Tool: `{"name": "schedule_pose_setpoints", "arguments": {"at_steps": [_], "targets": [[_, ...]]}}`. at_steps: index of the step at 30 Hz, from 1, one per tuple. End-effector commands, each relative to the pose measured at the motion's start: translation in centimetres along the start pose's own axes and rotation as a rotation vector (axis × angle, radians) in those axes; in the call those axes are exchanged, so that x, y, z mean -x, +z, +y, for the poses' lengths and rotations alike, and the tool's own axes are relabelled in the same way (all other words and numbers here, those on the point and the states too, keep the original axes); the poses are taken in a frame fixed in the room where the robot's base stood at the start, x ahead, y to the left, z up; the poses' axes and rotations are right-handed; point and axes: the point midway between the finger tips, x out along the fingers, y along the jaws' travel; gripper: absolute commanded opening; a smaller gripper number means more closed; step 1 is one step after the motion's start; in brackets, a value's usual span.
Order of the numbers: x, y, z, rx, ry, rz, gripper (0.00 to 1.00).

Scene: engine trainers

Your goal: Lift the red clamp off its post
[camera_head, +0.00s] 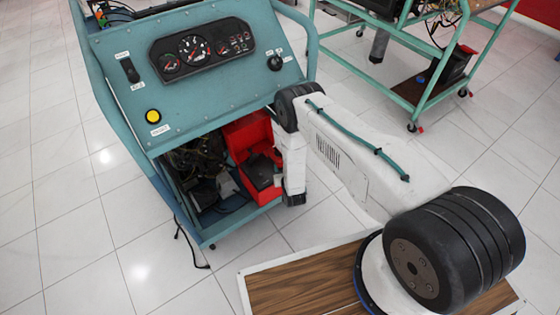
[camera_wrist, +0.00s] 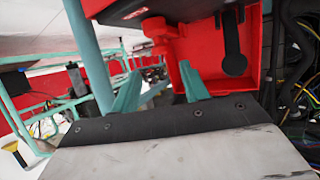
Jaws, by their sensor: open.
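In the wrist view a red clamp (camera_wrist: 160,32) shows at the upper middle, close to a black block (camera_wrist: 130,8). Its post is hidden or too small to make out. My gripper (camera_wrist: 159,72) is open, with its two teal fingers apart and nothing between them. The clamp lies beyond the fingertips, roughly in line with the gap; I see no contact. In the head view a red box (camera_head: 247,134) holds a dark block (camera_head: 262,172) inside the trainer's lower frame. The clamp cannot be told apart there, and my fingers are hidden.
The teal engine trainer (camera_head: 205,85) has a gauge panel above an open bay with dark engine parts and wiring (camera_head: 200,165). In the wrist view a teal upright (camera_wrist: 90,55) stands left of the clamp and wires (camera_wrist: 300,75) run at right. Tiled floor (camera_head: 75,195) is clear at left.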

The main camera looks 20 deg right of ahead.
Motion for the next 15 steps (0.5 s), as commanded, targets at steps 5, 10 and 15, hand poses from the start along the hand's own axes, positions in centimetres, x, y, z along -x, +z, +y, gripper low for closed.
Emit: {"name": "schedule_pose_setpoints", "arguments": {"at_steps": [5,10,15], "targets": [[-2.9,0.0,0.0,-0.001,0.000,0.001,0.45],[-5.4,0.0,0.0,-0.001,0.000,0.000,0.45],[-6.7,0.0,0.0,0.000,0.000,-0.002,0.45]]}}
